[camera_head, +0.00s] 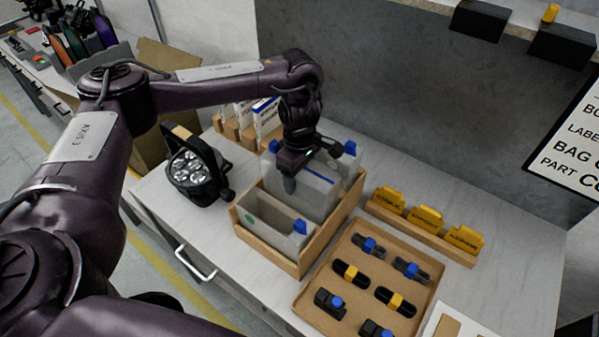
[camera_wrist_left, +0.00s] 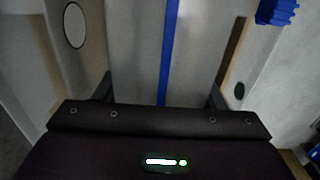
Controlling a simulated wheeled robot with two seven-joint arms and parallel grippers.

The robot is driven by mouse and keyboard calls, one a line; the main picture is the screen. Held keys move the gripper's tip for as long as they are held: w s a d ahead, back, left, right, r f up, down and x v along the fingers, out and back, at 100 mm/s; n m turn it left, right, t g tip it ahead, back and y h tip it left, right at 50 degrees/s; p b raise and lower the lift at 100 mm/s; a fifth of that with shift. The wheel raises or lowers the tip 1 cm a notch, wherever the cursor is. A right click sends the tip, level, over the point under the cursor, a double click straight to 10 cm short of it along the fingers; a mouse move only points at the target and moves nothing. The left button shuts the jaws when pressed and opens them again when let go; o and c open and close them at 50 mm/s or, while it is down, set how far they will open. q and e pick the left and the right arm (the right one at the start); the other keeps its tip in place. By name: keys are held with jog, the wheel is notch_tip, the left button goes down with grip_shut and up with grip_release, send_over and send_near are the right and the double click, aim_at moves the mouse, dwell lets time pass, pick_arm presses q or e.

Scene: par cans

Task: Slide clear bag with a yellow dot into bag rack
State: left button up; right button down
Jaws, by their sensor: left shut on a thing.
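The bag rack is a light wooden box (camera_head: 268,248) on the table. A clear bag with a green dot (camera_head: 268,214) and a blue tab stands at its front. My left gripper (camera_head: 300,172) points down over the rack and is shut on a greyish clear bag (camera_head: 316,198) with a blue top strip. The strip (camera_wrist_left: 170,50) runs between the fingers in the left wrist view. The held bag is upright, its lower part behind the rack wall and front bag. More clear bags with blue tabs stand behind it. I see no yellow dot. My right gripper is not in view.
A black lamp (camera_head: 196,172) stands left of the rack. A wooden tray (camera_head: 322,315) with black clamps lies to the right, near a holder with yellow tags (camera_head: 426,219). White cards (camera_head: 266,116) stand behind my wrist. A grey wall closes the back.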

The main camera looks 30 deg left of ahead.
pick_arm(q)
jog(key=shift+f, duration=0.15)
jog(key=o, duration=1)
notch_tip(320, 180, up, 8)
jog(key=shift+f+p, duration=0.1)
jog(key=shift+p, duration=0.35)
